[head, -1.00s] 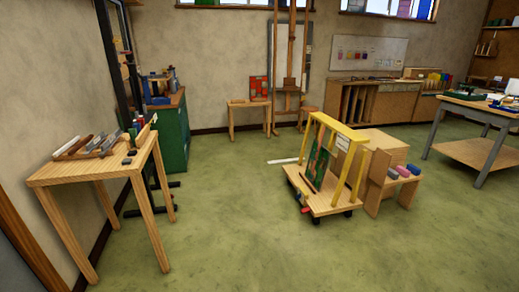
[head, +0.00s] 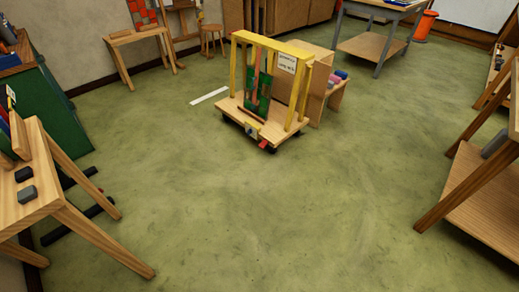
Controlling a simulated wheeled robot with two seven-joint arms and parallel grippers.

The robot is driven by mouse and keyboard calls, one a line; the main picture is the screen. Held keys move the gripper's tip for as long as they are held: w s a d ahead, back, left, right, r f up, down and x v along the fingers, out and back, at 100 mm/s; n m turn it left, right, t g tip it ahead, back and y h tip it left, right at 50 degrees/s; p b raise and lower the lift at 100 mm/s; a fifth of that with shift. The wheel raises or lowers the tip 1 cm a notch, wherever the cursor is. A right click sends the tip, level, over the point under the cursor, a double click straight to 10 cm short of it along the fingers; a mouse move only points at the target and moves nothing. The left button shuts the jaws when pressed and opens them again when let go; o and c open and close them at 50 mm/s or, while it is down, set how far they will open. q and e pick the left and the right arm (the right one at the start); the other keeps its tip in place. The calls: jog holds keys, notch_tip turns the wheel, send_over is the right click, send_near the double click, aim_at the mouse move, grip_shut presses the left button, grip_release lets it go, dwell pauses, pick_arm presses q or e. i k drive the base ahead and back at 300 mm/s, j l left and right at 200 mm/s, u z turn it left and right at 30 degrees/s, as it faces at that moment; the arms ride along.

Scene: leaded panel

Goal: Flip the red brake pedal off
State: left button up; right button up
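The red brake pedal (head: 264,145) is a small red piece low on the front edge of a wheeled wooden cart (head: 285,128). It sits close to a dark wheel, and its exact tilt is too small to tell. The cart has a yellow upright frame (head: 273,44) with a white label (head: 287,63). A green and red leaded panel (head: 258,92) stands inside the frame. Neither of my grippers is in view.
A wooden table (head: 35,185) stands at the left, with black floor bars (head: 80,215) beside it. A wooden bench (head: 490,200) is at the right. A wooden box shelf (head: 318,80) stands behind the cart. A white strip (head: 209,96) lies on the floor. The green floor before the cart is clear.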

aim_at(264, 143)
jog(key=i, duration=0.8)
jog(key=i+j+z, duration=0.1)
jog(key=i, duration=0.75)
